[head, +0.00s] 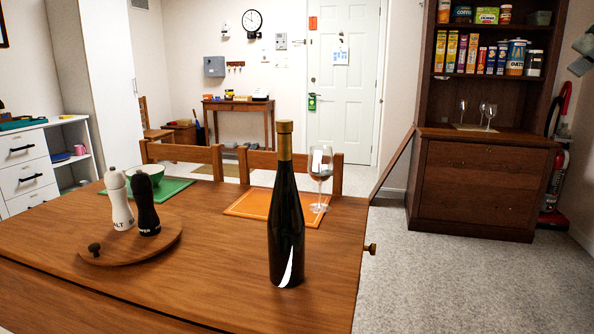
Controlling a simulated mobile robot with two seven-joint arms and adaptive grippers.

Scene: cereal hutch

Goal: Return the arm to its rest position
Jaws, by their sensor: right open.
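My right gripper (582,55) shows only in part at the upper right edge of the head view. It is open, and I see nothing held in it. It is up in the air at the right edge, apart from the table and its objects. My left gripper is not in view. A wooden dining table (215,262) fills the lower left. A dark wine bottle (286,225) stands upright on it near the right side.
Salt and pepper mills (145,205) stand on a round board (125,250). A wooden hutch (487,187) holds cereal boxes and glasses. The carpet (455,285) right of the table is clear.

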